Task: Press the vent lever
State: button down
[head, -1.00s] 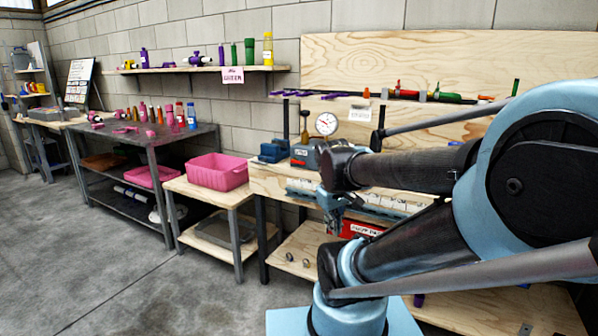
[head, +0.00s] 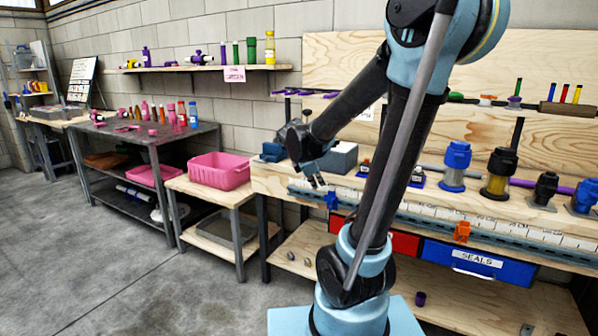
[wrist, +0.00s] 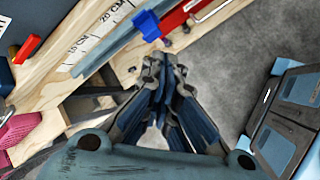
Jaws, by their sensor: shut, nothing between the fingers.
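My gripper (head: 318,184) is shut and empty, pointing down in front of the bench's front edge at its left end. It also shows in the wrist view (wrist: 165,62), its fingers together over the edge and floor. A grey box (head: 341,157) stands on the bench behind my arm. In the wrist view a small red bar (wrist: 27,48) lies at the upper left beside a dark block; it may be the vent lever, but I cannot tell. The dial gauge seen earlier is hidden behind my arm.
A ruled rail (head: 480,226) runs along the bench front with a blue clip (head: 331,199) close to my gripper and an orange clip (head: 462,231). A blue drawer (head: 475,261) and a red drawer (head: 405,244) hang below. A pink bin (head: 219,171) stands left.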

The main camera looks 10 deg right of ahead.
jog(key=w+a+n+t, duration=0.1)
jog(key=w+a+n, duration=0.3)
jog(key=w, duration=0.3)
jog(key=w+a+n+t+h, duration=0.1)
jog(key=w+a+n, duration=0.3)
jog(key=w+n, duration=0.2)
jog(key=shift+w+a+t, duration=0.2)
jog(key=shift+w+t, duration=0.15)
jog(key=shift+t, duration=0.05)
jog(key=shift+f, duration=0.15)
jog(key=x, duration=1)
jog(key=shift+d, duration=0.15)
jog(key=shift+r, duration=2.15)
